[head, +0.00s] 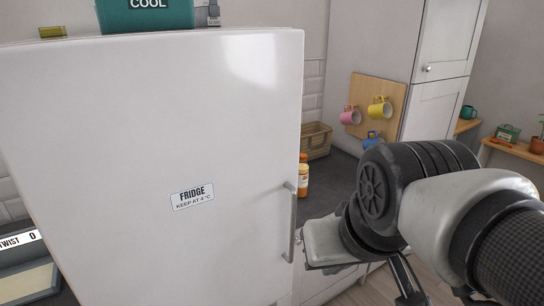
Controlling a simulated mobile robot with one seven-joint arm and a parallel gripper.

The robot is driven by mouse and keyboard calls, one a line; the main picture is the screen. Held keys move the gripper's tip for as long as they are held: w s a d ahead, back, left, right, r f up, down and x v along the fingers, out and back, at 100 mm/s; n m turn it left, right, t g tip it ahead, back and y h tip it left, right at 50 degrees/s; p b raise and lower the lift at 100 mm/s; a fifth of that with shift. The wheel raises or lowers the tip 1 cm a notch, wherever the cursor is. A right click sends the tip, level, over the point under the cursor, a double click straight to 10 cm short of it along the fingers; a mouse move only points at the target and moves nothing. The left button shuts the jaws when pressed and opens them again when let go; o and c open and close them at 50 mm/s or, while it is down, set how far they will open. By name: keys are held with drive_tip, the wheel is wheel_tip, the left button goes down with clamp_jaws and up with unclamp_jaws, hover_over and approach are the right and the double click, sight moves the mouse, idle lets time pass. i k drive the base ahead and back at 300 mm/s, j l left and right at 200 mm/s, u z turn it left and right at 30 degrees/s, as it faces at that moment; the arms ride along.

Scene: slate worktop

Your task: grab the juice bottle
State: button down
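A small orange bottle with a pale band (303,182), which may be the juice bottle, stands on the worktop just past the right edge of the fridge. The fridge partly hides it, and I cannot read a label. The white fridge (130,140) is closed as far as I can see, with a grey vertical handle (291,222) at its right edge. My gripper (300,239) is at the lower part of this handle, below the bottle. Its fingers are too small and hidden to tell whether they touch the handle or are open or shut.
A wicker basket (316,140) stands behind the bottle on the dark worktop (335,172). Pink, yellow and blue mugs hang on a wooden board (365,92). A teal box marked COOL (146,18) sits on the fridge. My arm covers the lower right.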

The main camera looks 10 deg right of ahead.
sight(304, 165)
drive_tip(key=l+z, duration=0.2)
drive_tip(key=i+l+u, duration=0.1)
drive_tip(key=u, duration=0.25)
drive_tip(key=i+l+u, duration=0.2)
drive_tip(key=u, duration=0.2)
drive_tip(key=i+l+u, duration=0.15)
drive_tip(key=u, duration=0.2)
drive_tip(key=i+l, duration=0.15)
drive_tip(key=l, duration=0.25)
drive_tip(key=i+l+u, duration=0.1)
drive_tip(key=l, duration=0.25)
drive_tip(key=i+l+u, duration=0.1)
drive_tip(key=l, duration=0.3)
drive_tip(key=i+l, duration=0.15)
drive_tip(key=l, duration=0.25)
drive_tip(key=i+l+u, duration=0.1)
drive_tip(key=l, duration=0.3)
